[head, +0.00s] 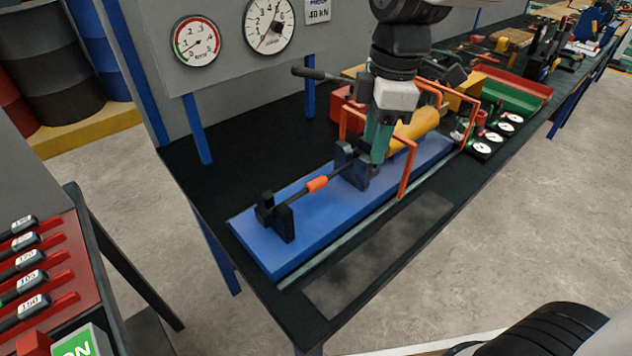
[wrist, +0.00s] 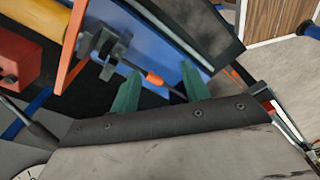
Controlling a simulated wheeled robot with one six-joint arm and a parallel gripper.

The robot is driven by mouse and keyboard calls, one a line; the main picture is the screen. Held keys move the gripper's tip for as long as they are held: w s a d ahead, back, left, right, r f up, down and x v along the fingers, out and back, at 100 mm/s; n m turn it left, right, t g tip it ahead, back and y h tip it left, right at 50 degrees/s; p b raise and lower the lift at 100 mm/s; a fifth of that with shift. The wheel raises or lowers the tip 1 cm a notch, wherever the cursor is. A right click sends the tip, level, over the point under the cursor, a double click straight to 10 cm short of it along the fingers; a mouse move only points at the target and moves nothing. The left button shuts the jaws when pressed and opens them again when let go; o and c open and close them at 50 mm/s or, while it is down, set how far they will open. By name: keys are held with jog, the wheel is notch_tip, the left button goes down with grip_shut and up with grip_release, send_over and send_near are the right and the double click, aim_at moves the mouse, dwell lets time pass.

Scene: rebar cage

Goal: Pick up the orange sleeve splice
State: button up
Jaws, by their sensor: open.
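The orange sleeve splice (head: 317,184) sits around a thin dark bar between two black clamp blocks on a blue bed (head: 262,242). In the wrist view the sleeve (wrist: 155,79) shows between my two green fingers, beyond their tips, with a gap on each side. My gripper (head: 377,158) is open and empty. The fingers also show in the wrist view (wrist: 161,69). Neither finger visibly touches the sleeve.
An orange guard frame (head: 408,172) and a yellow cylinder (head: 415,128) stand close right of my gripper. Dials (head: 483,149) and a green and red tray (head: 515,97) are farther along the bench. The bench front is mostly clear.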

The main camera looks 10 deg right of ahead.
aim_at(317, 179)
jog(key=w+a+f+n, duration=0.1)
jog(key=a+n, duration=0.1)
jog(key=w+a+f+n, duration=0.1)
jog(key=w+a+n, duration=0.1)
jog(key=a, duration=0.1)
jog(key=w+a+f+n, duration=0.1)
jog(key=w+a+n, duration=0.1)
jog(key=a+n, duration=0.1)
jog(key=shift+f+g, duration=0.3)
jog(key=shift+g, duration=0.1)
jog(key=shift+w+a+f+n, duration=0.15)
jog(key=shift+a+f+n, duration=0.1)
jog(key=shift+n, duration=0.15)
jog(key=f, duration=0.2)
jog(key=s+f, duration=0.1)
jog(key=f, duration=0.4)
jog(key=shift+s+a+f, duration=0.1)
jog(key=shift+s+f, duration=0.05)
jog(key=shift+f, duration=0.1)
grip_shut()
